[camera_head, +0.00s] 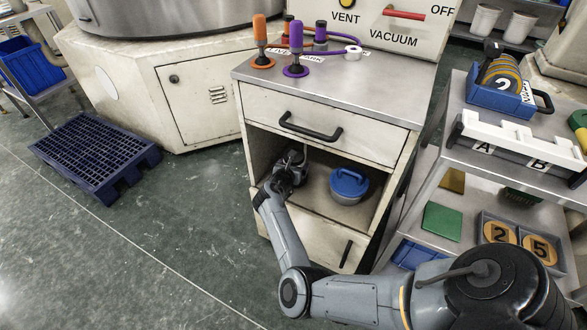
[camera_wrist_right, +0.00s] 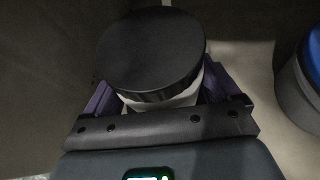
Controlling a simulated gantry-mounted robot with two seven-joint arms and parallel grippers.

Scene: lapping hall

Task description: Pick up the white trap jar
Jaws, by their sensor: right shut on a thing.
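The white trap jar (camera_wrist_right: 160,104) has a wide black lid and stands between the purple fingers of my right gripper in the right wrist view. My right gripper (camera_head: 290,165) reaches into the open bay of the cabinet, at its left side, and is shut on the jar. In the head view the gripper and the dark bay hide most of the jar, and I cannot tell whether its base touches the shelf. My left gripper is not in view.
A blue-lidded pot (camera_head: 349,184) stands on the bay floor to the right of my gripper; its edge also shows in the right wrist view (camera_wrist_right: 315,55). A closed drawer (camera_head: 330,122) lies above the bay. A trolley (camera_head: 440,165) with bins stands at the right.

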